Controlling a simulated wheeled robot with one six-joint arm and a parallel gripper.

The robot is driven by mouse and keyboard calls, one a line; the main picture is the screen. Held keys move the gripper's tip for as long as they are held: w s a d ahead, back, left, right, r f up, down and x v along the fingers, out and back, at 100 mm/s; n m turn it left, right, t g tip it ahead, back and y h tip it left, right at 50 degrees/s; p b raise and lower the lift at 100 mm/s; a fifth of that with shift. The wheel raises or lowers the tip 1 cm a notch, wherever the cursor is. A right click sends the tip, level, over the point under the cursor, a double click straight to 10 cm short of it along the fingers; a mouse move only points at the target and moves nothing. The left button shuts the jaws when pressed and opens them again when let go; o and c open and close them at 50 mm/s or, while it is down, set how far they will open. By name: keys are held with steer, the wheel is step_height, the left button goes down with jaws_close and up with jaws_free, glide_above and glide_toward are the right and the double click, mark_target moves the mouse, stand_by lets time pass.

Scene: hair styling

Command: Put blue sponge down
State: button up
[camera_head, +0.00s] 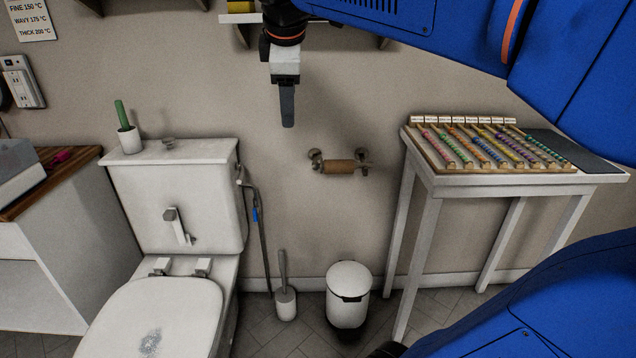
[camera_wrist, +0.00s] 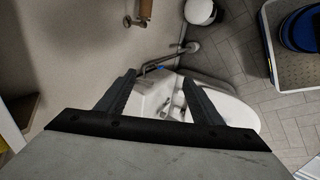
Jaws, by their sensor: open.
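No blue sponge can be made out in either view. My gripper (camera_head: 287,120) hangs pointing down in front of the wall, at the upper middle of the head view. In the wrist view my gripper (camera_wrist: 159,77) has its two fingers spread apart, with nothing between them. The white toilet (camera_head: 187,200) stands below and to the left of my gripper in the head view. Part of the toilet (camera_wrist: 240,108) shows beyond the fingers in the wrist view.
A paper roll holder (camera_head: 340,167) is on the wall below my gripper. A white bin (camera_head: 348,295) and a toilet brush (camera_head: 285,300) stand on the floor. A white table (camera_head: 440,182) with rows of coloured beads is at right. A wooden-topped cabinet (camera_head: 60,170) is at left.

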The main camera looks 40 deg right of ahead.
steer(key=s+a+f+m+y, duration=0.1)
steer(key=s+f+m, duration=0.2)
steer(key=s+f, duration=0.3)
steer(key=s+a+f+m+y, duration=0.1)
steer(key=s+f+m, duration=0.3)
steer(key=f, duration=0.9)
steer(key=s+a+f+m+y, duration=0.1)
steer(key=s+a+f+m, duration=0.2)
steer(key=s+f, duration=0.4)
step_height(320, 180, down, 2)
steer(key=shift+s+f+m, duration=0.15)
steer(key=shift+s+m, duration=0.2)
steer(key=shift+m, duration=0.35)
